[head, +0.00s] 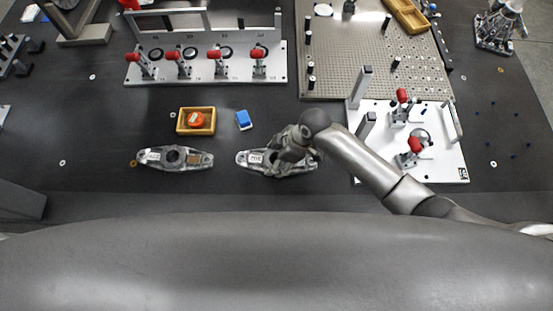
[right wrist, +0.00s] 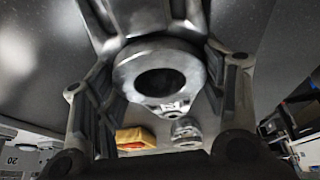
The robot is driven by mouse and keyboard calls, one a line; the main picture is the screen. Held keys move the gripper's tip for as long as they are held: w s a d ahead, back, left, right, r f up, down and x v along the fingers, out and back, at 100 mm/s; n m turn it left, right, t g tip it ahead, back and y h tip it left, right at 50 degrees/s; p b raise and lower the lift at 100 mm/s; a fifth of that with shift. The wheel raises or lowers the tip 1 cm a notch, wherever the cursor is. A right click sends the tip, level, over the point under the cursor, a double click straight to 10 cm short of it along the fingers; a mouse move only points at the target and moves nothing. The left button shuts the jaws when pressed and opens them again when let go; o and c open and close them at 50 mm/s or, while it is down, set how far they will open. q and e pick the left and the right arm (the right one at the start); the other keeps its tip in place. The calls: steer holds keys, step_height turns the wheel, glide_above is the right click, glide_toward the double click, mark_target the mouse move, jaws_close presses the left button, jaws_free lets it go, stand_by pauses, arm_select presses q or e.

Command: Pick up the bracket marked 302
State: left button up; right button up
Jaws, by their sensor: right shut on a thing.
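Two grey metal brackets with a round central hub show in the head view. One bracket (head: 175,157) lies on the dark table at the left, clear of any gripper. The other bracket (head: 252,159) is under my right gripper (head: 284,160), with its left end showing a white label. I cannot read either label, so I cannot tell which is 302. In the right wrist view my right gripper (right wrist: 163,75) is shut on this second bracket (right wrist: 155,72), fingers on either side of its ringed hub. Whether it is off the table is unclear. My left gripper is not in view.
A wooden tray (head: 181,129) with an orange item and a blue block (head: 244,120) lie behind the brackets. A white fixture plate (head: 440,165) with red-handled clamps is at the right; a clamp rail (head: 205,78) and perforated plate (head: 365,70) stand farther back.

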steer(key=shift+r, duration=0.1)
steer(key=c, duration=0.3)
